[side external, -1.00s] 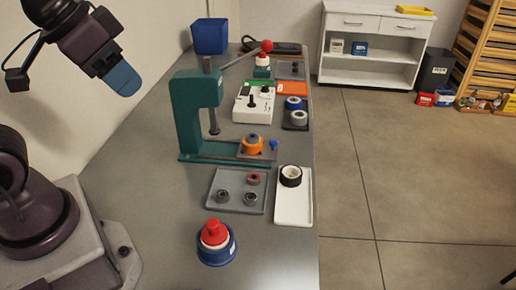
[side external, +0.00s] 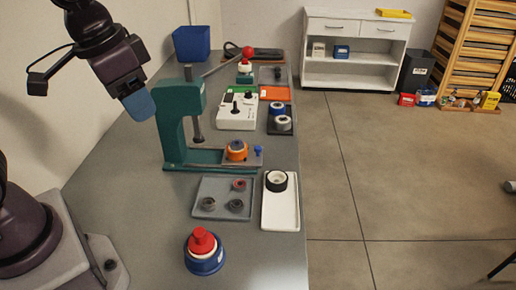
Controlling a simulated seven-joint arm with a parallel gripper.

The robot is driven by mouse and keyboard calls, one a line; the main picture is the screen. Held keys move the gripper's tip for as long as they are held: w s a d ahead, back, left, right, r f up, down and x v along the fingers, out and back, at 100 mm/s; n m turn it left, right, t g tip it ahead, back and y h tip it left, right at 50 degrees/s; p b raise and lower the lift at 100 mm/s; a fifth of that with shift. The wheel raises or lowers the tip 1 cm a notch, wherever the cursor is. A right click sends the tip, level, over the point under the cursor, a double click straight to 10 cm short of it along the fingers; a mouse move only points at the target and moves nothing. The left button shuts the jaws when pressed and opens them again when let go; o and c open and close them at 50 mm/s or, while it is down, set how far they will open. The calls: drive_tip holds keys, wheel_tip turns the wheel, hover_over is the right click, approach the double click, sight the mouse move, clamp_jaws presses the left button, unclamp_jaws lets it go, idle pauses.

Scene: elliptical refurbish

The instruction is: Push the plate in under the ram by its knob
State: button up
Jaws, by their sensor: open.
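The green press (side external: 181,125) stands on the bench with its dark ram (side external: 197,132) raised above its base. The sliding plate (side external: 249,161) sticks out to the right of the ram. An orange ring-shaped part (side external: 237,151) with a dark centre sits on it. The small blue knob (side external: 258,150) is at the plate's right end. My gripper (side external: 141,106), with blue fingertips, is in the air at the upper left, by the press's column in the picture and well away from the knob. It is open, with nothing seen in it; the gap between its fingers is hard to see.
A grey tray (side external: 222,212) with several small rings and a white tray (side external: 280,212) with a black ring lie in front of the press. A red-topped blue pot (side external: 204,258) is nearest. A white control box (side external: 237,112) stands behind. The bench's right edge is close to the plate.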

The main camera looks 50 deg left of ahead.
drive_tip(key=w+d+f+m+g+y, duration=0.1)
drive_tip(key=w+f+m+g, duration=0.15)
drive_tip(key=w, duration=0.45)
drive_tip(key=w+d+f+m+g+y, duration=0.1)
drive_tip(key=w+d+f+m, duration=0.1)
drive_tip(key=w+f, duration=0.35)
drive_tip(key=m+y, duration=0.6)
drive_tip(key=m, duration=0.4)
approach(259, 148)
drive_tip(key=s+d, duration=0.1)
drive_tip(key=d, duration=0.2)
drive_tip(key=s+d+f, duration=0.1)
drive_tip(key=shift+s+d+f, duration=0.1)
drive_tip(key=shift+s+d, duration=0.2)
wheel_tip(259, 148, up, 3)
drive_tip(key=w+m, duration=0.2)
drive_tip(key=w, duration=0.1)
drive_tip(key=shift+m+t+y, duration=0.25)
drive_tip(key=shift+y, duration=0.25)
drive_tip(key=x, duration=1.3)
drive_tip(key=shift+s+a+r, duration=0.25)
drive_tip(key=shift+s+a, duration=0.15)
clamp_jaws()
